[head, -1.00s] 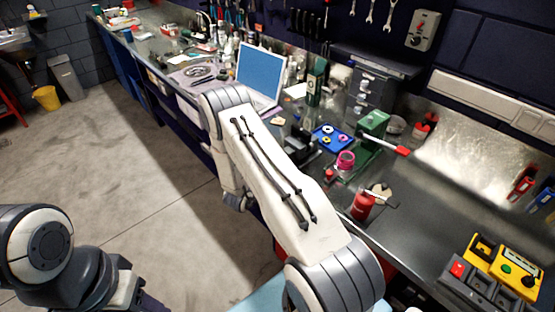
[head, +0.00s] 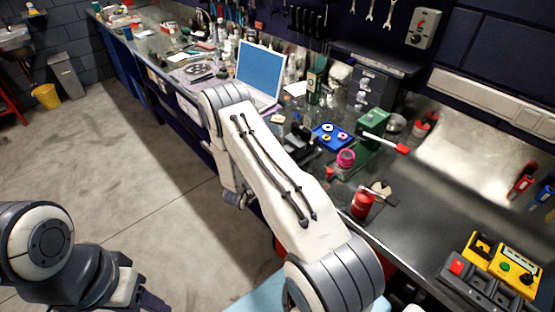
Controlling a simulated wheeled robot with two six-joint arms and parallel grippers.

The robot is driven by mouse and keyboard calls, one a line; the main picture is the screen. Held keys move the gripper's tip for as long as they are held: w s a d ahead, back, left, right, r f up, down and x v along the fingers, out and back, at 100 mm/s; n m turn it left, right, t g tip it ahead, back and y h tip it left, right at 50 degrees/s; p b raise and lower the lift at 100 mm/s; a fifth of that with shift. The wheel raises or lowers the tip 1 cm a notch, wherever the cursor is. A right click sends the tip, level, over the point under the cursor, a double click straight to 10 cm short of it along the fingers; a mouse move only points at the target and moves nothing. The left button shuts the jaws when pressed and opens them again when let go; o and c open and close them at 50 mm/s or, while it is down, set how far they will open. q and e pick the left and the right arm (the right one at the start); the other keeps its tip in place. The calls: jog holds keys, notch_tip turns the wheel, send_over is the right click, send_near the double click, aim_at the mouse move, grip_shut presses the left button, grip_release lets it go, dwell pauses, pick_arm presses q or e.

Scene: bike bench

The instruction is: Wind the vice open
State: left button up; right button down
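A dark, blocky object (head: 301,138) that may be the vice stands on the bench just right of my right arm, beside a blue tray. It is small, and my arm hides part of it, so I cannot make out its jaws or handle. My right gripper is hidden or out of view. My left arm is at the lower left over the floor, and its gripper is not clearly in view.
The bench holds a laptop (head: 259,72), a blue tray (head: 325,143) with small rings, a green press (head: 373,125) with a red-tipped lever, a red bottle (head: 361,205) and a yellow control box (head: 517,265). Bare bench lies around (head: 430,215).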

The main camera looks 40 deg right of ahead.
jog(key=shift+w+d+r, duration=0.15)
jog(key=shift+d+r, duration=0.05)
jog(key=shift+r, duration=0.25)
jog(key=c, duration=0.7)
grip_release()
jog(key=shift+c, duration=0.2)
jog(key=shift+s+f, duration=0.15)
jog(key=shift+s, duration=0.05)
